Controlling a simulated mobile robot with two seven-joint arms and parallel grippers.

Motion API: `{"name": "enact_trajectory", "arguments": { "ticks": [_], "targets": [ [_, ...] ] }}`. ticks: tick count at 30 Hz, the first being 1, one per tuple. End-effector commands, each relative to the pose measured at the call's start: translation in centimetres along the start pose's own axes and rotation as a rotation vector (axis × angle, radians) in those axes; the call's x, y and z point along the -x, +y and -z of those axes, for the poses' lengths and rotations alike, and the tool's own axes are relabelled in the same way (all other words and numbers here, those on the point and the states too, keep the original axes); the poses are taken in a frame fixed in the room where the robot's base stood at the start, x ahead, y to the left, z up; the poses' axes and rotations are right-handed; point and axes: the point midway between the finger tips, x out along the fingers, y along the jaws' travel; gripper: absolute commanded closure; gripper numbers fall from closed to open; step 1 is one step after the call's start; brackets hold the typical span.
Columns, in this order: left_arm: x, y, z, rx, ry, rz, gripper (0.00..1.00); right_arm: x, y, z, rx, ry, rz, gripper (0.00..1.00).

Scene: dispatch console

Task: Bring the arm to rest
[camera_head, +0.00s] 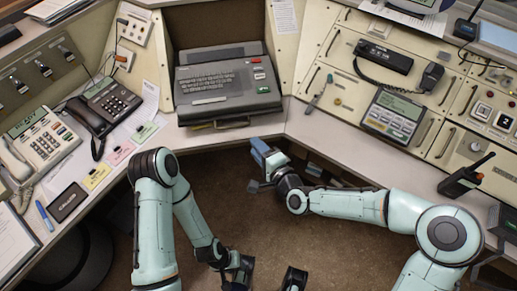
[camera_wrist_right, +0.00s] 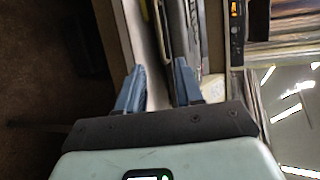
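My right arm reaches in from the right over the floor. Its gripper (camera_head: 262,153) hangs just in front of the desk edge, below the grey keyboard terminal (camera_head: 222,84). In the right wrist view the two blue fingers (camera_wrist_right: 158,78) stand apart with nothing held between them; the pale desk edge shows behind the gap. My left arm is folded at the left, its elbow beside the desk's left wing. Its dark gripper (camera_head: 240,268) points down near the bottom of the head view, over the floor. Its fingers are too unclear to read.
The console desk (camera_head: 340,150) wraps around both arms. A black phone (camera_head: 104,108), a beige phone (camera_head: 38,146) and notes lie on the left wing. A radio (camera_head: 466,176) and a keypad unit (camera_head: 394,115) are on the right. The brown floor between is open.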

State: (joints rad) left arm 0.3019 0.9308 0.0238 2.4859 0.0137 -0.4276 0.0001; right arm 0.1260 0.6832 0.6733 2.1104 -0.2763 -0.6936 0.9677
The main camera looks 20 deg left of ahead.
Motion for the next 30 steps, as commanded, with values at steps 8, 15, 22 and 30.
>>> {"name": "enact_trajectory", "arguments": {
  "ticks": [8, 15, 22, 30],
  "targets": [
    [0.0, 0.0, 0.0, 0.0, 0.0, 0.0, 0.57, 0.0, 0.0, 0.0, 0.0, 0.0, 0.0, 0.64],
    [0.0, 0.0, 0.0, 0.0, 0.0, 0.0, 0.57, 0.6, 3.2, 0.7, 0.023, 0.009, -0.071, 0.64],
    [0.0, 0.0, 0.0, 0.0, 0.0, 0.0, 0.57, 6.0, 17.5, 2.7, 0.138, 0.003, -0.412, 0.64],
    [0.0, 0.0, 0.0, 0.0, 0.0, 0.0, 0.57, 19.2, 33.4, 1.3, 0.227, -0.156, -0.865, 0.64]
  ]
}}
